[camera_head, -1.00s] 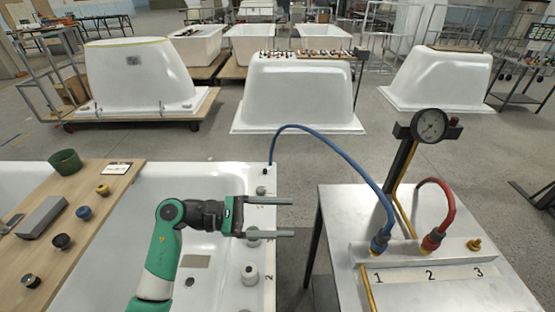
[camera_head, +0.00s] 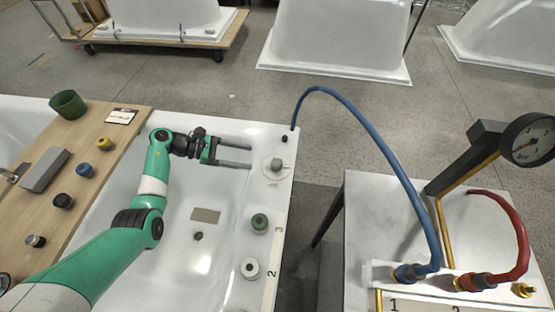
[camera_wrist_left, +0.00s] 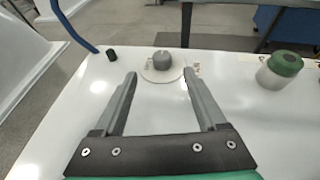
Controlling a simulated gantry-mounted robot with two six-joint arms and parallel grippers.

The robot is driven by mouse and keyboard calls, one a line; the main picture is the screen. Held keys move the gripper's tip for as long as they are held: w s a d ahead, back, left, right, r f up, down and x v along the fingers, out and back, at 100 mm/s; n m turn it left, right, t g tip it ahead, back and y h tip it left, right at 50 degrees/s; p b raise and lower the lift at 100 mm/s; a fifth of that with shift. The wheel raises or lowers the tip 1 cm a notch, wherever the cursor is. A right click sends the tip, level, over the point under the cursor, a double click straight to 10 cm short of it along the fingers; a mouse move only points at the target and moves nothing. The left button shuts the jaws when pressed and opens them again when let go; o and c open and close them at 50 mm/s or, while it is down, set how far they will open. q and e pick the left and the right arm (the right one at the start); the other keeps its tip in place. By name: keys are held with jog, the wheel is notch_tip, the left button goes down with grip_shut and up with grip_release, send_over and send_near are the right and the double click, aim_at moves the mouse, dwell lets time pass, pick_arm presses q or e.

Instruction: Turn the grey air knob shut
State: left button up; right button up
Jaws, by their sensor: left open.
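The grey air knob (camera_head: 275,164) sits on a round pale plate on the bathtub rim (camera_head: 255,185), near its far right corner. It also shows in the left wrist view (camera_wrist_left: 162,60), just beyond the fingertips and between their lines. My left gripper (camera_head: 251,157) is open and empty, with its fingers pointing at the knob from the left. In the left wrist view the fingers (camera_wrist_left: 158,73) spread to either side of the knob's plate, apart from the knob. My right gripper is not in view.
A blue hose (camera_head: 365,130) arches from the far rim corner to a metal table (camera_head: 375,215) with a gauge (camera_head: 528,138). A wooden board (camera_head: 100,165) with several caps lies left.

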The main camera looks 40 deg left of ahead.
aim_at(277, 163)
pick_arm(q)
jog(key=b+x, duration=0.3)
jog(key=x, duration=0.7)
jog(key=shift+s+d+f, duration=0.1)
jog(key=shift+s+f, duration=0.05)
jog(key=shift+w+d+f, duration=0.1)
jog(key=shift+w+d, duration=0.3)
jog(key=shift+w, duration=0.05)
grip_shut()
